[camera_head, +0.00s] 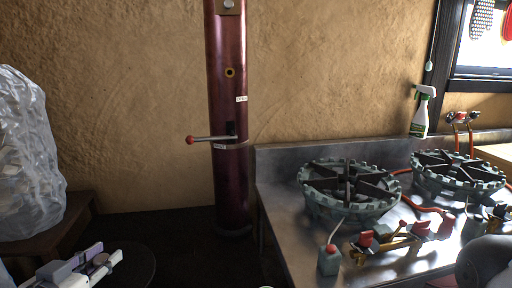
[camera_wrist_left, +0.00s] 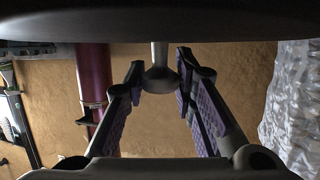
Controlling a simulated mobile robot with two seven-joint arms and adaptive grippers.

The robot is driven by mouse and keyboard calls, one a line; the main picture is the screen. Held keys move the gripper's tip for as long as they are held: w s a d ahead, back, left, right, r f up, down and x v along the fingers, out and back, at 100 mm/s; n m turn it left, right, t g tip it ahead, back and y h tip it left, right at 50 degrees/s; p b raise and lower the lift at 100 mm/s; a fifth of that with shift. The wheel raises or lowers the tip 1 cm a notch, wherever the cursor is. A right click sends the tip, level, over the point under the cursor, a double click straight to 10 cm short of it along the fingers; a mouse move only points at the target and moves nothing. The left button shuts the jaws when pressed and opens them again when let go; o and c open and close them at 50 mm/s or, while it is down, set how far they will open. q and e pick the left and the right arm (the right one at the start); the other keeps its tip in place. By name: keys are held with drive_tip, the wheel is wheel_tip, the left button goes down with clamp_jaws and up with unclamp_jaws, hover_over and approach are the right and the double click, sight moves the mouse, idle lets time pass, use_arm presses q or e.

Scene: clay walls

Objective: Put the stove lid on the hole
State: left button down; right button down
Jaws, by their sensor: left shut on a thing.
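The stove lid (camera_head: 138,264) is a dark round disc at the bottom left of the head view. I cannot make out an open hole in either view.
A steel counter (camera_head: 290,218) at the right bears two green-grey ring burners (camera_head: 350,212) (camera_head: 458,190), valves, hoses and a spray bottle (camera_head: 420,115). A dark red column (camera_head: 228,110) with a lever (camera_head: 208,139) stands at the middle. A wrapped bundle (camera_head: 28,150) sits on a wooden stand at the left.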

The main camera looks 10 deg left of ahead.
use_arm(q)
drive_tip(key=s+d+m+g+h, duration=0.3)
drive_tip(key=d+m+h, duration=0.3)
drive_tip(key=d, duration=0.2)
drive_tip(key=s+d+m+g+h, duration=0.3)
drive_tip(key=d+m+h, duration=0.2)
drive_tip(key=d+h, duration=0.2)
drive_tip(key=shift+d+f+m, duration=0.35)
drive_tip(key=shift+d+m, duration=0.05)
drive_tip(key=shift+d, duration=0.15)
drive_tip(key=shift+w+d, duration=0.25)
drive_tip(key=shift+w, duration=0.05)
idle(0.3)
drive_tip(key=shift+f, duration=0.15)
